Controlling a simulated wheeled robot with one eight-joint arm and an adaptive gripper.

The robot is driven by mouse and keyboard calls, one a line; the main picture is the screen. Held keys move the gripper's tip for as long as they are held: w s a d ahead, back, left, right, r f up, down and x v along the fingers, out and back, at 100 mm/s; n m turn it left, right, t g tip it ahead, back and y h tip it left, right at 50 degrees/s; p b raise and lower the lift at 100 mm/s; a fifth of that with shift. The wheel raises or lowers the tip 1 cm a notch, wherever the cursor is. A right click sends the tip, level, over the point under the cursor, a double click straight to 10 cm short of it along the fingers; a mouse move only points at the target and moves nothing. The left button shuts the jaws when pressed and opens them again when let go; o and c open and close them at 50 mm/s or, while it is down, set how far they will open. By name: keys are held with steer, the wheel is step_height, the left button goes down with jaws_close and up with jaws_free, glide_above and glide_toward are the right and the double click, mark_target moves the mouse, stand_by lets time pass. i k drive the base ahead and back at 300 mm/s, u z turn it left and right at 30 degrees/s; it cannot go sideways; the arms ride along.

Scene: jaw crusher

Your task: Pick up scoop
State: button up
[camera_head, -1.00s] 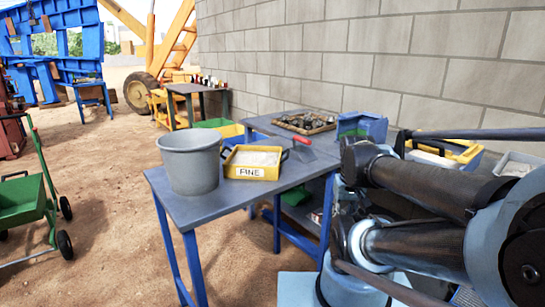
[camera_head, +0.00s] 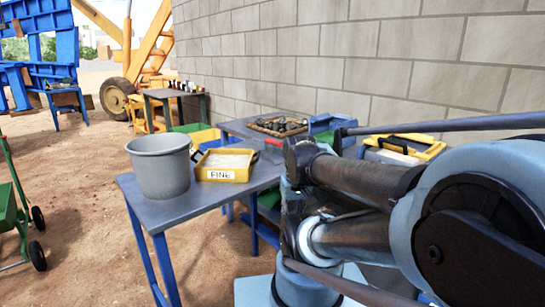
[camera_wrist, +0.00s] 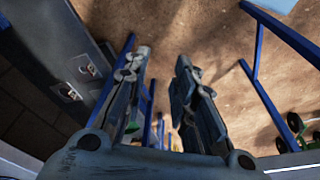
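I cannot make out the scoop in the wrist view. My gripper (camera_wrist: 162,56) is open and empty in the wrist view, its two fingers apart over ground and blue table legs. The head view does not clearly show my gripper, so its distance from the scoop cannot be told.
A grey bucket (camera_head: 160,170) and a yellow tray (camera_head: 226,165) labelled FINE stand on the table. Behind are a tray of dark rocks (camera_head: 279,125) and a blue box. A block wall (camera_head: 400,70) closes the back right. A green cart (camera_head: 12,210) stands left on open ground.

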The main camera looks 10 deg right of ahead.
mark_target(274, 155)
steer(key=u, duration=1.1)
steer(key=k, duration=1.3)
steer(key=z, duration=1.15)
steer(key=i, duration=1)
